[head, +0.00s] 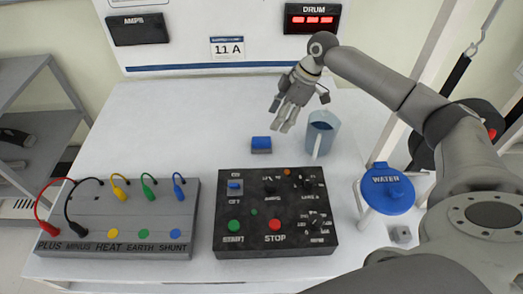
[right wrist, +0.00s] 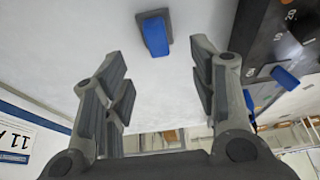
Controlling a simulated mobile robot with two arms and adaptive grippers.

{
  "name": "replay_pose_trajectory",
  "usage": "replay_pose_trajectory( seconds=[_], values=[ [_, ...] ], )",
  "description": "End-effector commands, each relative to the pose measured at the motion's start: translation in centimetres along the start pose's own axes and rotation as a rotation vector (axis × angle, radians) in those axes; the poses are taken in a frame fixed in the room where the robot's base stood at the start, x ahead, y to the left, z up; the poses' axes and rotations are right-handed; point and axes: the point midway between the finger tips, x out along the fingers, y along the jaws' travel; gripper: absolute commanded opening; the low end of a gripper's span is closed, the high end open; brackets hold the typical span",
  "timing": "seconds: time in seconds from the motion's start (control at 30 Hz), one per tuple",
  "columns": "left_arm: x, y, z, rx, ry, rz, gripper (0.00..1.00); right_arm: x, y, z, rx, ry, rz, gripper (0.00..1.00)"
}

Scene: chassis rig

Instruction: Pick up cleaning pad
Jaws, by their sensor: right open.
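The cleaning pad, a small block with a blue top and dark grey base (head: 261,143), lies on the white table in front of the wall panel. It also shows at the top of the right wrist view (right wrist: 155,36), beyond the fingertips. My right gripper (head: 285,118) is above the table, behind and slightly right of the pad, apart from it. In the right wrist view its two fingers (right wrist: 158,75) are spread, with nothing between them. My left gripper is not in view.
A blue-grey jug (head: 321,134) stands close right of the pad. A black control box (head: 275,214) and a grey box with cables (head: 120,218) sit at the front. A blue-lidded WATER container (head: 388,189) is at the right. The table's left-back area is clear.

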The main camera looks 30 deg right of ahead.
Motion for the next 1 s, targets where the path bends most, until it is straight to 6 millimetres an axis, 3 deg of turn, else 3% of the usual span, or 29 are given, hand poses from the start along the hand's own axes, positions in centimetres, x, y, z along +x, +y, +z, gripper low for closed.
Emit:
replay_pose_trajectory(
  seconds=[0.3, 0.53, 0.8, 1.0],
  values=[
    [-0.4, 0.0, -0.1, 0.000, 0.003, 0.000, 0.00, 4.6, 0.0, -0.1, 0.000, -0.001, -0.003, 0.54],
    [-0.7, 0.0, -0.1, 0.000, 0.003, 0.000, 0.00, 6.3, 0.1, -0.4, 0.001, -0.001, -0.004, 0.54],
    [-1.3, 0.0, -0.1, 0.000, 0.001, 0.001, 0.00, 10.1, 0.6, -0.8, 0.002, -0.001, -0.002, 0.54],
    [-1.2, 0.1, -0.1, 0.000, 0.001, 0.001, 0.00, 10.7, 0.6, -0.8, 0.001, -0.001, 0.000, 0.54]
  ],
)
